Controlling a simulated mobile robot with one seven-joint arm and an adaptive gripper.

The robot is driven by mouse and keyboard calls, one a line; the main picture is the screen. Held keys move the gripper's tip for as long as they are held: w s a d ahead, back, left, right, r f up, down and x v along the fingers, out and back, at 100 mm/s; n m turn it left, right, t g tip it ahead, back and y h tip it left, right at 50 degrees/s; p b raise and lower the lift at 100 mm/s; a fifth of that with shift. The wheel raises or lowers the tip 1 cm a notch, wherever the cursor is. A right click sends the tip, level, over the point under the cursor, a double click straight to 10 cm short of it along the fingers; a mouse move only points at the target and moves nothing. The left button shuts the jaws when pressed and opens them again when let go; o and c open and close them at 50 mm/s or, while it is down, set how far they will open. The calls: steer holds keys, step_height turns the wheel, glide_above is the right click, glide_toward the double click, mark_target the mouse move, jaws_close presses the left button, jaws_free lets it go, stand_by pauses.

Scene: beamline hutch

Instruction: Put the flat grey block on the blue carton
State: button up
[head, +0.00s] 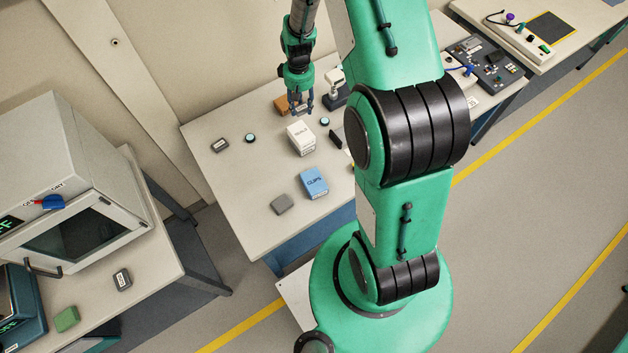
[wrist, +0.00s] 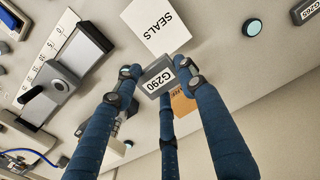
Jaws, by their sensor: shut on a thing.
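My gripper (head: 300,106) has its blue fingers closed around a grey block labelled G290 (wrist: 158,79), which shows between the fingertips in the wrist view (wrist: 160,78). In the head view the held block is too small to make out. The blue carton (head: 313,182), marked CLIPS, stands on the table nearer the robot, below the gripper in the picture. A plain flat grey block (head: 281,204) lies on the table just left of the blue carton, apart from it. The blue carton is not in the wrist view.
The white SEALS carton (head: 301,138) stands between my gripper and the blue carton. An orange-brown box (head: 282,104) is beside the fingers. A labelled dark block (head: 220,145) and a round teal-topped piece (head: 250,138) lie left. The table's left front (head: 250,220) is clear.

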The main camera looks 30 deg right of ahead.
glide_above(313, 182)
steer(key=f, duration=0.2)
steer(key=shift+r, duration=0.25)
steer(key=shift+f, duration=0.1)
steer(key=shift+f, duration=1.95)
steer(key=shift+f, duration=2)
steer(key=shift+f+b, duration=0.15)
steer(key=shift+b, duration=0.25)
steer(key=o, duration=1.2)
